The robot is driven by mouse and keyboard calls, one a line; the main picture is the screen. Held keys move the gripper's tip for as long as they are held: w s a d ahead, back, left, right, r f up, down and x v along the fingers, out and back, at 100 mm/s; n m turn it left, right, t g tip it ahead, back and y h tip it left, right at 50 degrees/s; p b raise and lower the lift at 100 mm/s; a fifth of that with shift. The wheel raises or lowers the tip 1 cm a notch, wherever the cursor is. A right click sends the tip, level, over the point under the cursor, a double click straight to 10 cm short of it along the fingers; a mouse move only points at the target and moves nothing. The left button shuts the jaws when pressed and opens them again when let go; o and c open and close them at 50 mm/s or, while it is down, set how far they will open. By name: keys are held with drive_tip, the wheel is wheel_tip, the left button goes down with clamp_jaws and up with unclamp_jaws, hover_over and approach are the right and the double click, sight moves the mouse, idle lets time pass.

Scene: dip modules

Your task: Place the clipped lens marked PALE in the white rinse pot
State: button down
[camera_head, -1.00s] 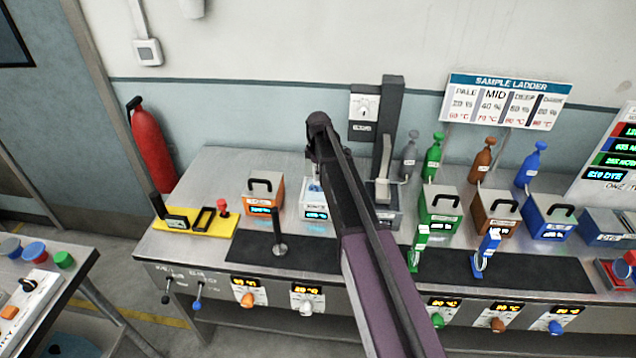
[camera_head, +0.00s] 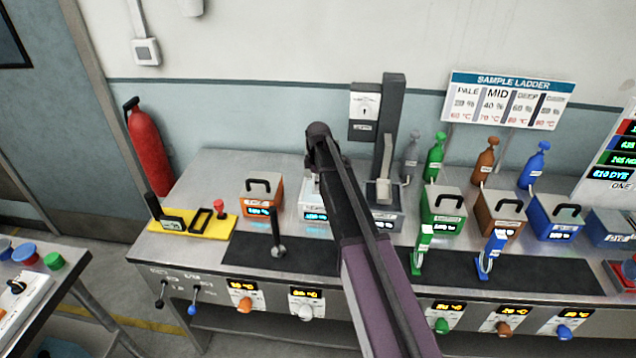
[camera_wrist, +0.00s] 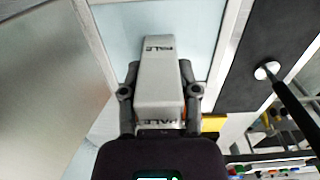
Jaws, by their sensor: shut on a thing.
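My gripper (camera_wrist: 160,92) is shut on a pale grey-white clip handle (camera_wrist: 158,68) marked PALE, seen in the wrist view. The lens at its far end is hidden. Behind the handle is a pale blue surface inside a white rim (camera_wrist: 98,40), which looks like the open white rinse pot. In the head view the white pot (camera_head: 314,215) stands on the bench with a lit blue display, partly covered by my arm. My gripper and the clip are hidden there behind my arm. How deep the lens sits in the pot, I cannot tell.
An orange lidded pot (camera_head: 259,207) stands left of the white one. Green (camera_head: 441,213), brown (camera_head: 497,218) and blue (camera_head: 553,225) pots stand right. A tall dark post (camera_head: 389,125) rises close behind my arm. A black mat (camera_head: 320,258) holds an upright black-handled stand (camera_head: 278,250).

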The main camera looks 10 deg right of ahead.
drive_tip(key=shift+f, duration=0.15)
drive_tip(key=shift+c, duration=1.7)
unclamp_jaws()
drive_tip(key=shift+r, duration=0.25)
wheel_tip(320, 180, up, 12)
drive_tip(key=p, duration=1.2)
drive_tip(key=shift+s, duration=0.1)
drive_tip(key=s+m, duration=1.4)
drive_tip(key=s, duration=1.5)
